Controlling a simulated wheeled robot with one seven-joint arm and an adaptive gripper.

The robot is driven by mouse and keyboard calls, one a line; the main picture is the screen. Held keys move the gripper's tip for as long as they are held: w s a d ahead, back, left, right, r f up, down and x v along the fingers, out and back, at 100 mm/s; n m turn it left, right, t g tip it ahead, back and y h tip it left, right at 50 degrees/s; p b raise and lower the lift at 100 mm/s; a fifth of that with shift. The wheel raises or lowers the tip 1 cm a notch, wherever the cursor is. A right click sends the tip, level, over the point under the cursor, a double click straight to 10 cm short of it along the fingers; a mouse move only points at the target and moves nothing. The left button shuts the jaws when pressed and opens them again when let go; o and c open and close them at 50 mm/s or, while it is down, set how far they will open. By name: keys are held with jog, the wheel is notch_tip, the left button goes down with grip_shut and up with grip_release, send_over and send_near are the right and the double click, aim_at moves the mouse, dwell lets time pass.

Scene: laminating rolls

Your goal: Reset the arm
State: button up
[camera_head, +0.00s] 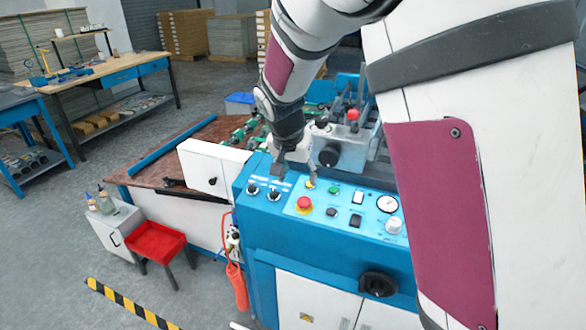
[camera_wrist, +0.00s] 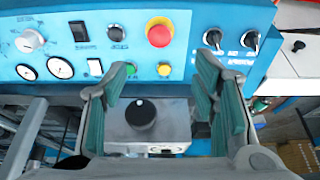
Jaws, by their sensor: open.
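My arm reaches down from the top of the head view, and my gripper (camera_head: 294,172) hangs just above the blue control panel (camera_head: 340,222) of the machine. In the wrist view my gripper (camera_wrist: 165,100) has its two green-padded fingers spread wide, with nothing between them. Past the fingers are a black round knob (camera_wrist: 140,114) on a grey block and the panel with a red emergency button (camera_wrist: 159,32). The red button also shows in the head view (camera_head: 304,204). Two black rotary switches (camera_wrist: 232,40) are near the right finger. I cannot tell whether a finger touches the panel.
The panel also carries gauges (camera_head: 387,203), a white knob (camera_head: 394,225) and small buttons. A white box (camera_head: 215,167) stands left of the panel. A red stool (camera_head: 155,241) and a small white cabinet (camera_head: 110,228) are on the floor. Open floor lies at the left.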

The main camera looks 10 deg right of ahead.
jog(key=s+d+r+n+y, duration=0.1)
jog(key=s+r+n, duration=0.2)
jog(key=s, duration=1.2)
jog(key=s+d+r+n+t+y, duration=0.1)
jog(key=s+r+n, duration=0.3)
jog(key=s+r, duration=0.6)
jog(key=s+d, duration=0.1)
jog(key=s, duration=0.4)
jog(key=shift+s+r+t+y, duration=0.2)
jog(key=shift+r+t+y, duration=0.1)
jog(key=shift+y, duration=0.1)
jog(key=shift+c, duration=0.3)
